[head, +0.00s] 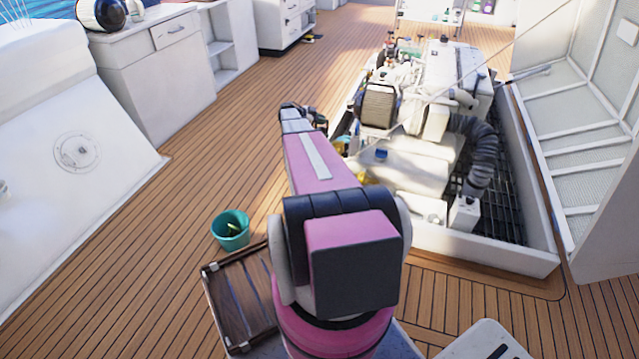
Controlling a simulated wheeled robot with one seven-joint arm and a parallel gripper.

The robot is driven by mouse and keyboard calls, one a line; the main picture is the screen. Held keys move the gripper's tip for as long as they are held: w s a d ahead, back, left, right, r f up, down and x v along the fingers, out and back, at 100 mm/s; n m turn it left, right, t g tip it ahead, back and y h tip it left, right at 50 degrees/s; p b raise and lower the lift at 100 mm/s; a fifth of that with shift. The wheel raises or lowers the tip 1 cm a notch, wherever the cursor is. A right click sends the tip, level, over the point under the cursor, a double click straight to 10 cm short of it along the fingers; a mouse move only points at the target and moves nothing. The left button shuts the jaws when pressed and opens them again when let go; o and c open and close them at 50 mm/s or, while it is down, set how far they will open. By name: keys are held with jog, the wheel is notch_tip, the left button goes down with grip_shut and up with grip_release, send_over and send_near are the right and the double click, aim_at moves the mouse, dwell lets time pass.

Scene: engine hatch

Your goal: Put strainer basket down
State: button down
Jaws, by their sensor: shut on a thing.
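My pink arm reaches away from me toward the left edge of the engine hatch. My gripper (317,115) is a small dark shape at the arm's far end, beside the hatch's left rim and left of the engine. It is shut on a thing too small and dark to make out. I cannot pick out the strainer basket for certain; the arm hides part of the area below the gripper. A teal bucket (230,231) with something yellow-green inside stands on the deck, left of my arm.
The open hatch (530,215) holds the engine (425,90) and a ribbed dark hose (478,150). Its raised lid (575,130) stands at the right. A wooden slatted tray (240,300) lies below the bucket. White cabinets (150,75) line the left. The deck between is clear.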

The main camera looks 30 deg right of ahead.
jog(key=s+a+m+g, duration=0.2)
jog(key=s+a, duration=0.1)
jog(key=s, duration=0.2)
notch_tip(320, 180, down, 18)
jog(key=shift+f, duration=0.2)
jog(key=shift+w, duration=0.1)
jog(key=c, duration=1.2)
grip_release()
jog(key=shift+f, duration=0.1)
